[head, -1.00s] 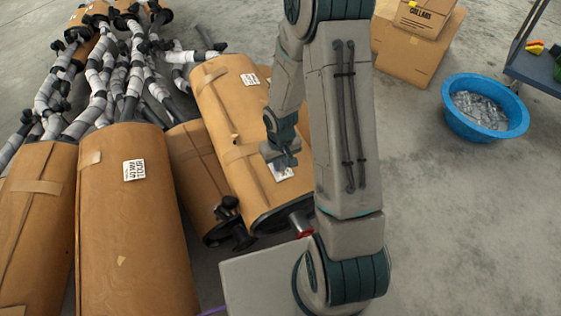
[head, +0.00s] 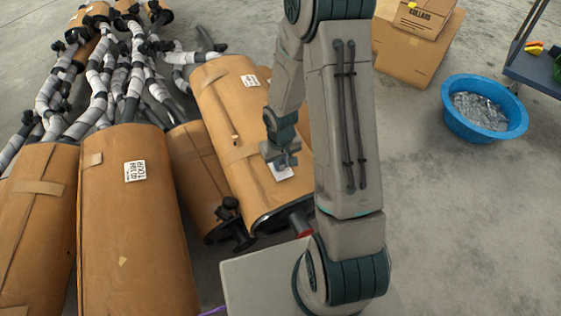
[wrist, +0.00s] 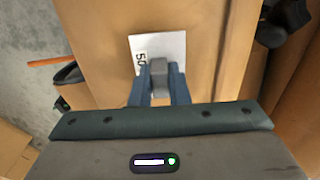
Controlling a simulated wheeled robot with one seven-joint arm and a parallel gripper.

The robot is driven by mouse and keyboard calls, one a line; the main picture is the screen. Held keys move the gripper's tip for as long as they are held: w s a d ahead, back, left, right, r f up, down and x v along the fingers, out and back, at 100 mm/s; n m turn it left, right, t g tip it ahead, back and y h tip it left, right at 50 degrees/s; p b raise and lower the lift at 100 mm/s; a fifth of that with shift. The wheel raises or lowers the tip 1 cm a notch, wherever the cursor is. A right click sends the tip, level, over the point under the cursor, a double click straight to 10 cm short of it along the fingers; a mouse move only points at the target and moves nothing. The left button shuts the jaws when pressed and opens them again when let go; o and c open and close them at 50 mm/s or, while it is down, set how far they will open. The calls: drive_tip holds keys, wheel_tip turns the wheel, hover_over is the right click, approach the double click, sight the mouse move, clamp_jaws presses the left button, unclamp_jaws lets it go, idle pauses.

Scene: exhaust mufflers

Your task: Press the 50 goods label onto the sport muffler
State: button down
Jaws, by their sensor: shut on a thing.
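A large muffler wrapped in brown cardboard (head: 222,105) lies in the middle of the head view; the wrapping also fills much of the wrist view (wrist: 215,60). I cannot read a name on it that marks it as the sport muffler. My gripper (head: 283,160) is over its near end. In the wrist view my gripper (wrist: 160,78) is shut on a small grey block at the edge of the white 50 goods label (wrist: 170,47). The label, also in the head view (head: 283,174), lies close over the cardboard; whether it touches everywhere is unclear. The fingers hide part of it.
Another white label (head: 250,80) is on the same muffler's far part. A blue tub (head: 485,125) and stacked cartons (head: 415,55) are at right. Grey floor between is clear.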

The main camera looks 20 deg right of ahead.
drive_tip(key=shift+r+p, duration=2.25)
drive_tip(key=shift+r, duration=0.75)
drive_tip(key=shift+s+r, duration=0.1)
